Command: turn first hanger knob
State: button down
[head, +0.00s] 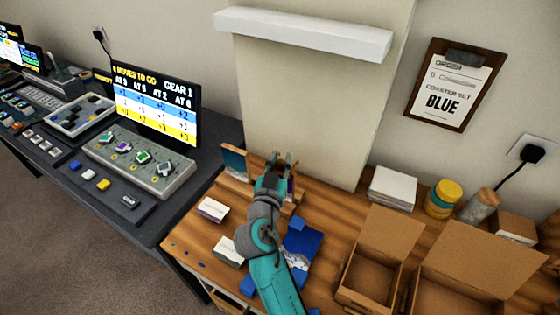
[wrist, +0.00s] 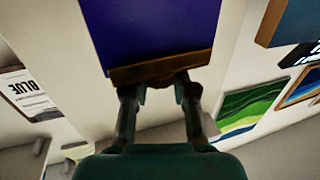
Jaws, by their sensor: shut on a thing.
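Several knobs with coloured caps (head: 142,157) sit in a row on the grey console (head: 150,178) at the left, below a screen (head: 155,104) reading "GEAR 1". I cannot tell which is the first hanger knob. My gripper (head: 278,160) is well to the right of the console, over the back of the wooden table. In the wrist view my gripper (wrist: 160,86) is shut on the brown wooden edge (wrist: 160,72) of a blue panel (wrist: 150,32). In the head view the fingers and arm mostly hide what is held.
The wooden table (head: 193,244) holds small cards (head: 212,209), a blue piece (head: 301,240), open cardboard boxes (head: 372,262) and jars (head: 443,198). A white shelf (head: 303,33) juts out above. A clipboard (head: 456,85) reads "BLUE". Green-and-blue pictures (wrist: 252,110) show in the wrist view.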

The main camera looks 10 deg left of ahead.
jog(key=m+h, duration=0.2)
jog(key=h, duration=0.1)
jog(key=m+g+h, duration=0.1)
jog(key=m+h, duration=0.1)
jog(key=h, duration=0.1)
jog(key=shift+a+g, duration=0.1)
jog(key=shift+g, duration=0.2)
jog(key=shift+m+g+h, duration=0.6)
jog(key=shift+m+h, duration=0.2)
jog(key=shift+h, duration=0.4)
jog(key=c, duration=0.9)
grip_release()
jog(key=v, duration=1.2)
